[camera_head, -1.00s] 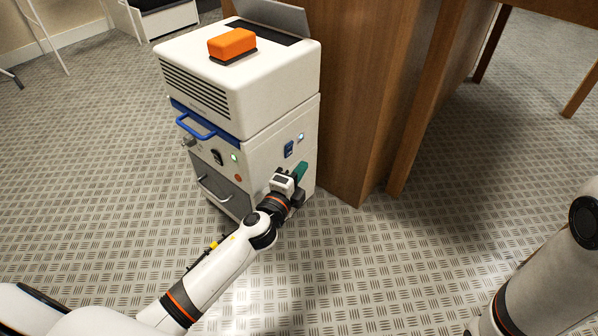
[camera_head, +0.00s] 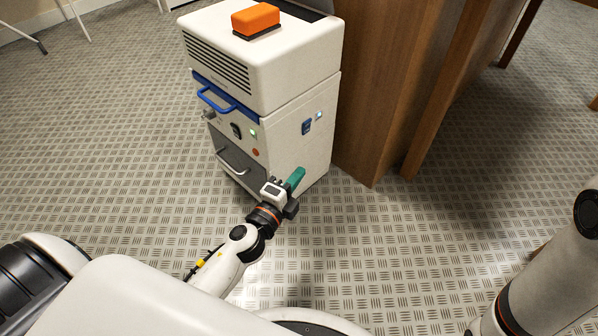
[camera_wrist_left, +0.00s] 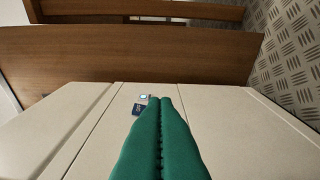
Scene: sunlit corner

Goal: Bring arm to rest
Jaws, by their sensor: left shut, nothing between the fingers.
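My left gripper (camera_head: 297,177) has green fingers and reaches in from the lower left in the head view. It is in front of the lower right side of a white machine (camera_head: 290,130). In the left wrist view the green fingers (camera_wrist_left: 161,105) lie pressed together with nothing between them. I cannot tell the exact gap between fingertips and panel. My right arm (camera_head: 550,265) shows at the lower right, but its gripper is out of view.
An orange block (camera_head: 256,18) rests on top of the machine. The machine's front has a blue handle (camera_head: 215,102) and a lower handle (camera_head: 232,166). A wooden desk panel (camera_head: 395,90) stands right of the machine. The patterned floor (camera_head: 430,250) between my arms is clear.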

